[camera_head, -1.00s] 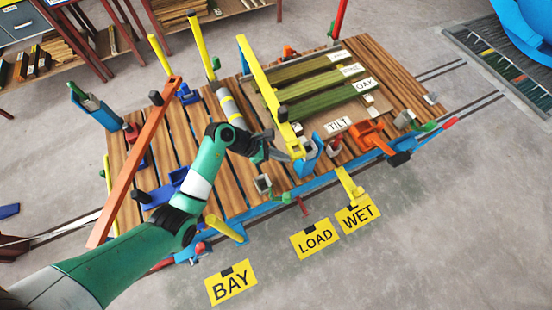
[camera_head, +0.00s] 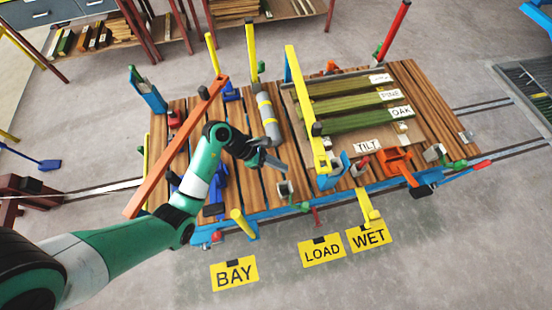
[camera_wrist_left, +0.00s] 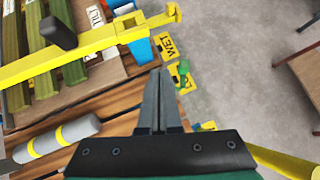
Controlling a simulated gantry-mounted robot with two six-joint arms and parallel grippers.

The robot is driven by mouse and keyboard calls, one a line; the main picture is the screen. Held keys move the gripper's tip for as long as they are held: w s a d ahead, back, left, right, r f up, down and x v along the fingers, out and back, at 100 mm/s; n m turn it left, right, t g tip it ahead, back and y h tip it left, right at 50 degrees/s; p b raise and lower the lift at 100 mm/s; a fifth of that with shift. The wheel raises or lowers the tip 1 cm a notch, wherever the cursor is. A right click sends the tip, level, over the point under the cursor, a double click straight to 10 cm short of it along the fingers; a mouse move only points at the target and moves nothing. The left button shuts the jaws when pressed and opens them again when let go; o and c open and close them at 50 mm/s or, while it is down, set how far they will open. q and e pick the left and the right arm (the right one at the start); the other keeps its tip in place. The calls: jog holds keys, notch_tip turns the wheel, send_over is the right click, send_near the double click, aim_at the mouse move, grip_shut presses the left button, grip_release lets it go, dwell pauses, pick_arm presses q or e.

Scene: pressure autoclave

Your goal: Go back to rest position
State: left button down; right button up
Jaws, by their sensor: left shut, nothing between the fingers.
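My left gripper (camera_head: 279,166) is over the slatted wooden deck of the cart (camera_head: 440,112), beside the grey cylinder with yellow bands (camera_head: 269,118). It is shut and holds nothing. In the left wrist view its two fingers (camera_wrist_left: 160,88) lie together, pointing toward the yellow bar (camera_wrist_left: 95,42) and the WET sign (camera_wrist_left: 168,47). My green left arm comes in from the lower left of the head view. My right gripper is not in view.
A long yellow bar (camera_head: 304,105) stands close beyond the gripper. An orange bar (camera_head: 175,148) slants up on the left. Green boards with labels (camera_head: 350,103) lie on the deck. BAY (camera_head: 234,274) and LOAD (camera_head: 322,251) signs lie on the floor, with open floor in front.

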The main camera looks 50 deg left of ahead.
pick_arm(q)
jog(key=shift+v, duration=0.95)
jog(key=shift+d, duration=0.15)
